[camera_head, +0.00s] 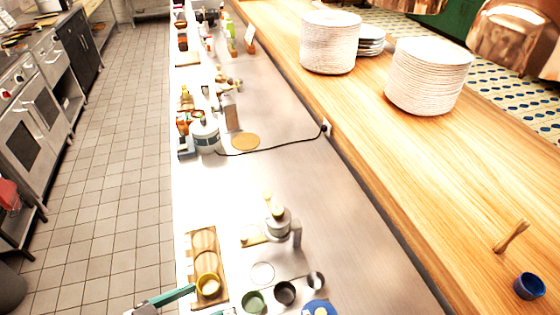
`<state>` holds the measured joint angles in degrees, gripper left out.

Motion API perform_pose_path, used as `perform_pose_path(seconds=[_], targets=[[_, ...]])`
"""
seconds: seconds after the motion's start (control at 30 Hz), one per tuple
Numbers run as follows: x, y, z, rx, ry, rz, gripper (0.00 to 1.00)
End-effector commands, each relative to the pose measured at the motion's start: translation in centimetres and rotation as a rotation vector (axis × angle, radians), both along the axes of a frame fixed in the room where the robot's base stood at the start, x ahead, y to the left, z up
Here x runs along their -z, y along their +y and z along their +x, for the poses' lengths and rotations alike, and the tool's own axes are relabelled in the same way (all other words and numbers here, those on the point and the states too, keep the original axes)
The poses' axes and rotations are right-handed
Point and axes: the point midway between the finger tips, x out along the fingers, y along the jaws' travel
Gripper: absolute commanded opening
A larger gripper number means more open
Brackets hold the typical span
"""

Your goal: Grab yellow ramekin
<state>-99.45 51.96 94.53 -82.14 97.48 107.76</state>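The yellow ramekin (208,285) sits upright on the front end of a wooden tray (192,257) with round recesses, near the bottom of the picture. A teal bar with a grey end reaches in from the bottom edge and ends close to the ramekin's left side. I cannot tell whether this bar is part of my gripper. The bottom edge cuts off what lies below. No fingers can be made out closing on the ramekin.
Right of the tray stand a green bowl (253,301), a dark bowl (285,292), a small cup (316,281) and a blue round item (319,309). Behind is a grinder-like jar (278,223). Plate stacks (329,45) stand on the wooden shelf (420,170). The mid-counter steel is clear.

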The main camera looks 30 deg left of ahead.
Motion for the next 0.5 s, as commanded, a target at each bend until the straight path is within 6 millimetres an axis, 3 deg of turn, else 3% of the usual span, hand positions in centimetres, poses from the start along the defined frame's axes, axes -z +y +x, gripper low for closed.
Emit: perform_pose_path(seconds=[0.03, 0.1, 0.2, 0.27, 0.5], targets=[[1.7, 1.9, -3.1, -0.094, -0.067, 0.050, 1.00], [3.1, 3.6, -6.1, -0.181, -0.128, 0.128, 1.00], [4.1, 4.4, -7.4, -0.231, -0.160, 0.182, 1.00], [4.5, 4.5, -6.5, -0.234, -0.163, 0.188, 1.00], [6.8, 4.4, 0.0, -0.231, -0.161, 0.185, 1.00]])
